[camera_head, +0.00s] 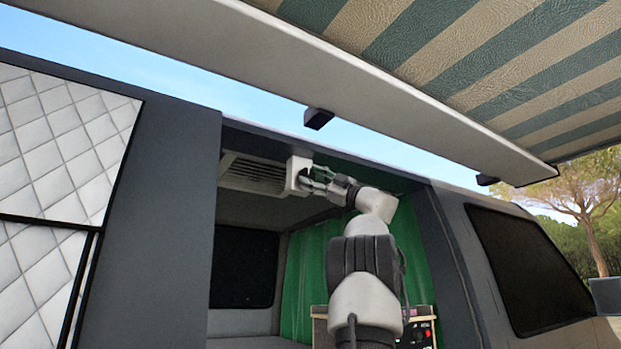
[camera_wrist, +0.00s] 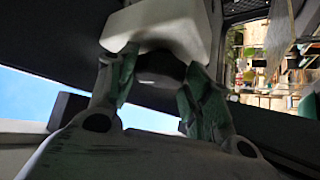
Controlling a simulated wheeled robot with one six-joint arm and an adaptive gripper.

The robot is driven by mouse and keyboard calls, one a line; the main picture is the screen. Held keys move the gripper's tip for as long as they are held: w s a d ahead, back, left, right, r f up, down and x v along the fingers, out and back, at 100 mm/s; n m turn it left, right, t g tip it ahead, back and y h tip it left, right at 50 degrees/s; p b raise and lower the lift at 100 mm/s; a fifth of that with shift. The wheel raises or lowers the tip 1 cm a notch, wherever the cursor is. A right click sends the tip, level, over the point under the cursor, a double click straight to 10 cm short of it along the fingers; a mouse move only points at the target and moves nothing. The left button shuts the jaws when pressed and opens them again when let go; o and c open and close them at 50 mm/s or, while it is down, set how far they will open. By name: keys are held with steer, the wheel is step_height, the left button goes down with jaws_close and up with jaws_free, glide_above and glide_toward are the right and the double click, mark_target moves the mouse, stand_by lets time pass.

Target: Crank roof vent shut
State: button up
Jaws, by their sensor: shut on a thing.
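The roof vent (camera_head: 255,173), a slatted panel in a pale frame, is under the van's roof edge at the upper left of the opening. A white crank housing (camera_head: 296,166) stands at its right end; the housing also fills the top middle of the wrist view (camera_wrist: 165,22). My gripper (camera_head: 313,181) is raised against the housing. In the wrist view its two green-padded fingers are shut on a dark crank knob (camera_wrist: 160,70) below the housing. The knob is hidden in the head view. I cannot tell how far the vent is open.
A striped awning (camera_head: 500,70) and its pale case (camera_head: 330,85) stretch overhead. A green curtain (camera_head: 302,265) hangs behind my arm. A box with a control panel (camera_head: 418,333) sits low to the right. A quilted door panel (camera_head: 60,150) is at the left.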

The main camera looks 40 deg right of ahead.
steer(key=shift+s+a+r, duration=0.1)
steer(key=shift+a+r, duration=0.05)
steer(key=shift+r, duration=0.05)
stand_by(0.3)
steer(key=o, duration=0.9)
steer(key=shift+c, duration=0.2)
steer(key=shift+o, duration=0.9)
steer(key=shift+a, duration=0.15)
steer(key=shift+d+f, duration=0.2)
steer(key=shift+d, duration=0.05)
steer(key=v, duration=1.1)
steer(key=shift+s, duration=0.4)
steer(key=shift+d, duration=0.1)
